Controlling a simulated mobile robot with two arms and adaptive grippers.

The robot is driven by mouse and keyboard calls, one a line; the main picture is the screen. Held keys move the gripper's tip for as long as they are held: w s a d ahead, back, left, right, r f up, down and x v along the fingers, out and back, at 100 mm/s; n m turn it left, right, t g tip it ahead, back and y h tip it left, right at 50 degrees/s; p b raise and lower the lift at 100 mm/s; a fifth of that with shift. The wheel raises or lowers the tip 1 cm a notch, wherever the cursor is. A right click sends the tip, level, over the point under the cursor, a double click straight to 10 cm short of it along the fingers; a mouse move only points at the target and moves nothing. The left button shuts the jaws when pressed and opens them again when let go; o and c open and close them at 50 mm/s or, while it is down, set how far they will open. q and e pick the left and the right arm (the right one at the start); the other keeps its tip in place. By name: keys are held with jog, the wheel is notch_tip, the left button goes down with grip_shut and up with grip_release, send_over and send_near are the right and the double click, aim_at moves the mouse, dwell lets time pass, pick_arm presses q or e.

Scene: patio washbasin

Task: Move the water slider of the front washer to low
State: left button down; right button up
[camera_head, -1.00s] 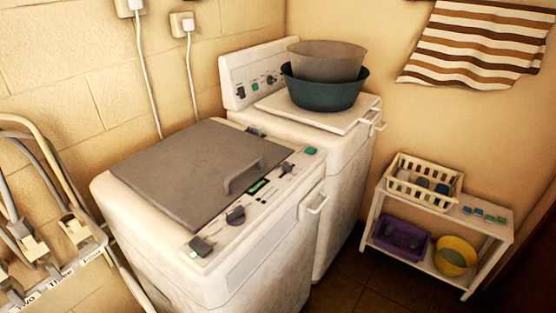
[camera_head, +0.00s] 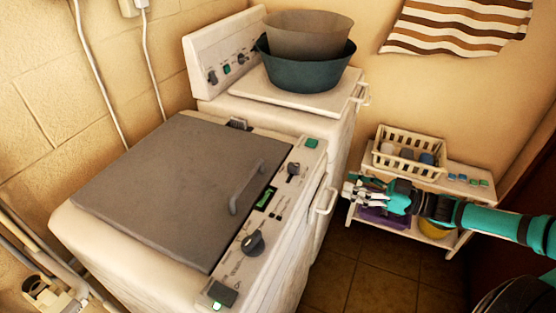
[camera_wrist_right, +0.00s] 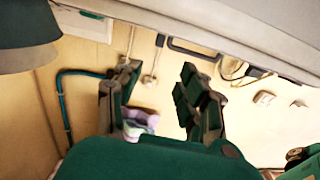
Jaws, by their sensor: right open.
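The front washer (camera_head: 75,235) is white with a shut grey lid (camera_head: 165,190). Its control strip runs along the right side of the lid. The strip has a dark round knob (camera_head: 252,243), a small green display (camera_head: 266,198), a dark slider-like control (camera_head: 293,169) and a green button (camera_head: 312,143). The labels are too small to read, so I cannot tell the water setting. My right gripper (camera_head: 352,190) is right of the washer, in front of the shelf and apart from the controls. In the right wrist view its fingers (camera_wrist_right: 157,85) are spread and empty. My left gripper is out of view.
A second washer (camera_head: 228,90) behind carries two stacked basins (camera_head: 310,75). A low white shelf (camera_head: 470,158) with a cream basket (camera_head: 385,162) stands right. The front washer's handle (camera_head: 325,202) juts out near my right gripper. Tiled floor (camera_head: 365,285) is clear.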

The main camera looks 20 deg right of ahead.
aim_at(294, 164)
jog(key=p+x, duration=0.2)
jog(key=x, duration=1.4)
jog(key=shift+d, duration=0.1)
jog(key=shift+w+a, duration=0.25)
jog(key=shift+w, duration=0.05)
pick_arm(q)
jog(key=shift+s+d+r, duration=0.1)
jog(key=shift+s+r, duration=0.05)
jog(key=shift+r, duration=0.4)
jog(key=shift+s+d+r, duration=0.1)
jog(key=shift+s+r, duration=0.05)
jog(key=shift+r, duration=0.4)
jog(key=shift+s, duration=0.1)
pick_arm(e)
grip_shut()
